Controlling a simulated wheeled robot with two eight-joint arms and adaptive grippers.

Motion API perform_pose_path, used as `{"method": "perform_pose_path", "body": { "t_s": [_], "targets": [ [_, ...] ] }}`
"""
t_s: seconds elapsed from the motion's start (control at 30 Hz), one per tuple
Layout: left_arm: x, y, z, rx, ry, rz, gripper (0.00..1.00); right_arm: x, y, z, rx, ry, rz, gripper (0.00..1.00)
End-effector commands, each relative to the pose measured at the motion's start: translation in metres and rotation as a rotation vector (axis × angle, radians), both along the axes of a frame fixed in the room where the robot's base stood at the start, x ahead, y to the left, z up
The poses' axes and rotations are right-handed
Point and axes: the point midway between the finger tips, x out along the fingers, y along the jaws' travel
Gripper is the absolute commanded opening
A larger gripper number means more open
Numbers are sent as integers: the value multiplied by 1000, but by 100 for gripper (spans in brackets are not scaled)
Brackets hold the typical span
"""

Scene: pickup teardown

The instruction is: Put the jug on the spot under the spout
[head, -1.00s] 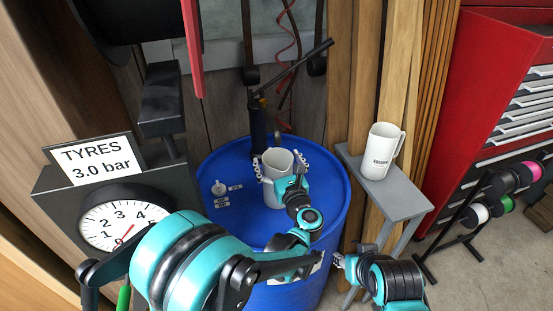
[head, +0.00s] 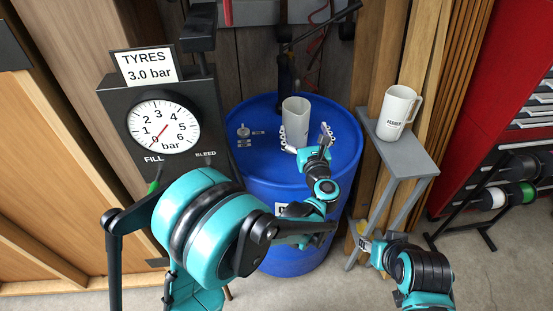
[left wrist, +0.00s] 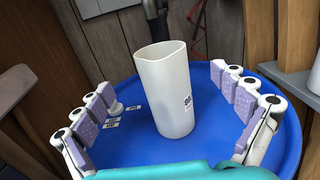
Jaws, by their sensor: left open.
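A light grey jug (head: 296,120) stands upright on the top of the blue drum (head: 262,165), in front of a black hand pump (head: 287,75). I cannot make out the pump's spout or the marked spot. My left gripper (head: 308,141) is open just in front of the jug. In the left wrist view the jug (left wrist: 165,90) stands beyond and between the spread fingers, with clear gaps on both sides. A second, white jug (head: 398,108) with lettering stands on a grey stool. My right gripper (head: 362,236) is low in front of the stool; its fingers are too small to read.
A small cap (head: 243,130) with labels sits on the drum's left side. A tyre gauge box (head: 165,125) stands at left, and the grey stool (head: 410,157) at right. A red tool cabinet (head: 500,95) and a rack of spools are further right.

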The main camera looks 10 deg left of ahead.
Motion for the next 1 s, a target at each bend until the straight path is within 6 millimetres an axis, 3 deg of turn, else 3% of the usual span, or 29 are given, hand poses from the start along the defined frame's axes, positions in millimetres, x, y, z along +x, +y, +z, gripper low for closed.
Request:
{"method": "perform_pose_path", "body": {
  "t_s": [0.13,0.23,0.37,0.47,0.57,0.7,0.8,0.93,0.97,1.0],
  "targets": [
    [0,2,18,84,-8,-33,96,0,0,0,0,0,0,40],
    [-4,2,58,313,-22,-117,96,0,0,0,0,0,0,40],
    [-27,-4,109,831,-22,-276,96,0,0,0,0,0,0,40],
    [-58,-7,115,1288,12,-407,96,0,0,0,0,0,0,40],
    [-98,1,91,1739,77,-553,96,0,0,0,0,0,0,40],
    [-169,41,27,2310,214,-821,96,0,0,0,0,0,0,40],
    [-222,80,-18,2604,315,-1052,96,0,0,0,0,0,0,40],
    [-274,122,-56,2814,407,-1316,96,0,0,0,0,0,0,40],
    [-282,129,-61,-2778,-412,1331,96,0,0,0,0,0,0,40],
    [-291,135,-66,-2724,-412,1340,96,0,0,0,0,0,0,40]
  ]
}}
